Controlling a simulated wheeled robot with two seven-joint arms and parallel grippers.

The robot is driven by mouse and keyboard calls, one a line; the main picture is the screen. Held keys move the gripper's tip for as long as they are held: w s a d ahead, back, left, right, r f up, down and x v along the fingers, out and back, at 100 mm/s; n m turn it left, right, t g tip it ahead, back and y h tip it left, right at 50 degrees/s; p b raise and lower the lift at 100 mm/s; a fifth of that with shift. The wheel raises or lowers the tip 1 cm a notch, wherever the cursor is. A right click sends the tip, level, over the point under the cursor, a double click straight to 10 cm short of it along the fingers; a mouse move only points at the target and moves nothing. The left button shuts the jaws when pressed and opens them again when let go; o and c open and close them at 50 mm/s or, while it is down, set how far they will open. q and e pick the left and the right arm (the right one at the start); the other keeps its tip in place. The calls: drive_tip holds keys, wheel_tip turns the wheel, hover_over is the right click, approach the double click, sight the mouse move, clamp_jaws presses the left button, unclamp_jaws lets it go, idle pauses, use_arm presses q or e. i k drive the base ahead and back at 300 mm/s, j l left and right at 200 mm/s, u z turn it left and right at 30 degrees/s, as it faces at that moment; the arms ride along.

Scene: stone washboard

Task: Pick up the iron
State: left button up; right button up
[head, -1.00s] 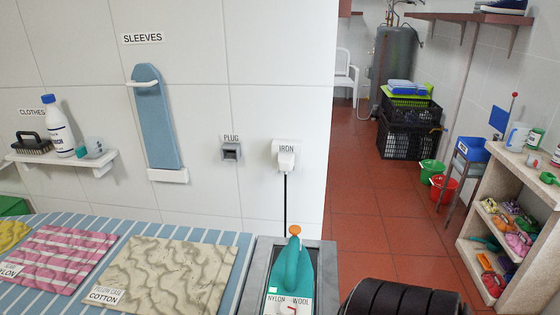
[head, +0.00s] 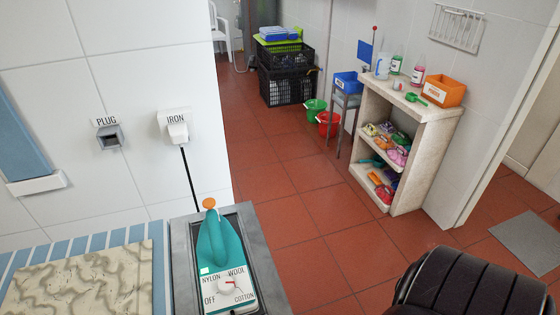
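The iron (head: 221,248) is teal with an orange knob at its far end. It rests in a grey metal tray (head: 262,272) at the right end of the striped ironing surface. A white dial panel at its near end reads NYLON, WOOL, COTTON and OFF. A dark cord runs from it up to the white wall fitting labelled IRON (head: 177,128). Neither of my grippers shows in the head view. A black ribbed part, likely my arm, is at the bottom right, apart from the iron.
An empty plug socket (head: 109,137) is on the wall. A stone shelf (head: 407,140) with bottles and an orange box stands at the right. Red tiled floor is clear between.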

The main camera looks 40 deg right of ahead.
sight(219, 253)
drive_tip(key=z, duration=0.8)
